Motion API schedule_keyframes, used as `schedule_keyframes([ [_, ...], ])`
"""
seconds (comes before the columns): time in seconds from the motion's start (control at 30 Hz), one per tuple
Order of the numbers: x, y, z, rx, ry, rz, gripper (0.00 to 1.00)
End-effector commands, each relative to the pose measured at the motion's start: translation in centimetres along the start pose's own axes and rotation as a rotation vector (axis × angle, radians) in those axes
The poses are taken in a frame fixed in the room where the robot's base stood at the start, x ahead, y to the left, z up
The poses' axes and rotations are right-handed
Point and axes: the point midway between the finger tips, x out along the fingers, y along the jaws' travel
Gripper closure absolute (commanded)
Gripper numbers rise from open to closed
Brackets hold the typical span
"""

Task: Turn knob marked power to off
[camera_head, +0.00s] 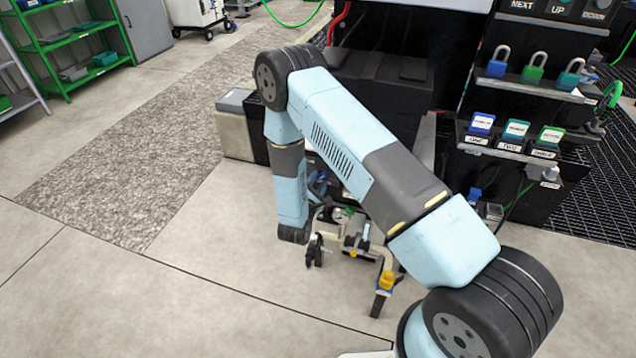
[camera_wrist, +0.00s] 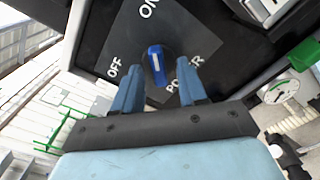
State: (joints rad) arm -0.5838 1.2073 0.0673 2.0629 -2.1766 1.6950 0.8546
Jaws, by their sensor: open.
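The power knob (camera_wrist: 155,62) is blue with a white line and sits on a dark plate (camera_wrist: 118,40) in the wrist view. "ON" is printed at the top of the plate, "OFF" at the left and "POWER" at the lower right. The line runs roughly up the picture, toward "ON" rather than "OFF". My gripper (camera_wrist: 160,73) is open, with one blue finger on each side of the knob in the picture. A gap shows on both sides; I cannot tell how deep the fingers reach. In the head view the knob is not visible and my arm covers much of the middle.
In the wrist view a round gauge (camera_wrist: 278,90) and a green part (camera_wrist: 304,54) stand at the right. In the head view padlocks (camera_head: 533,68) and small labelled boxes (camera_head: 515,130) sit on a dark stand at the right.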

Motion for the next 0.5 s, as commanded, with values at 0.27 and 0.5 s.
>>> schedule_keyframes([
  [0.27, 0.19, 0.01, 0.01, 0.000, 0.000, 0.000, 0.58],
  [0.5, 0.18, 0.00, 0.01, 0.000, 0.000, 0.000, 0.79],
])
